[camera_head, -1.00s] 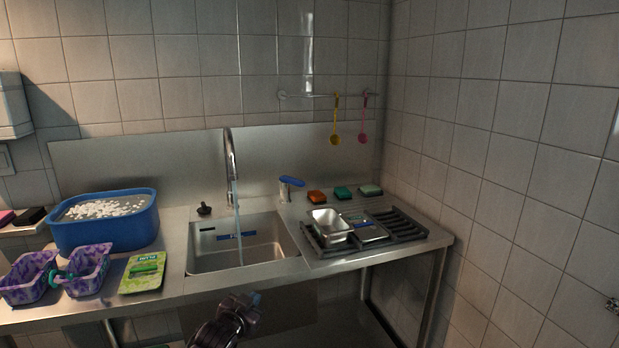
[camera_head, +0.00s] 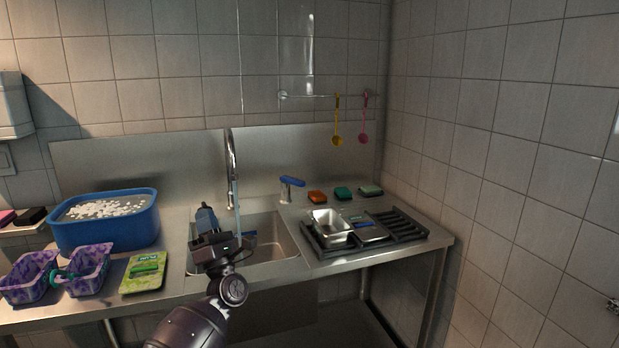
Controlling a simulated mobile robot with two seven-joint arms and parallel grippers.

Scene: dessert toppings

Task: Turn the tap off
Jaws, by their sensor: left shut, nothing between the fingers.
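The tap's curved metal spout (camera_head: 232,165) rises behind the sink (camera_head: 275,262), and a stream of water runs from it. A short metal post with a blue lever (camera_head: 291,181) stands on the counter to the right of the spout. My left gripper (camera_head: 206,214) is over the left part of the sink, left of the spout and well apart from the lever. Its fingers are shut with nothing between them. It hides part of the basin and the dark plug.
A blue tub (camera_head: 110,232) of water with white pieces, purple containers (camera_head: 88,270) and a green packet (camera_head: 144,272) stand left of the sink. Utensils hang on the wall.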

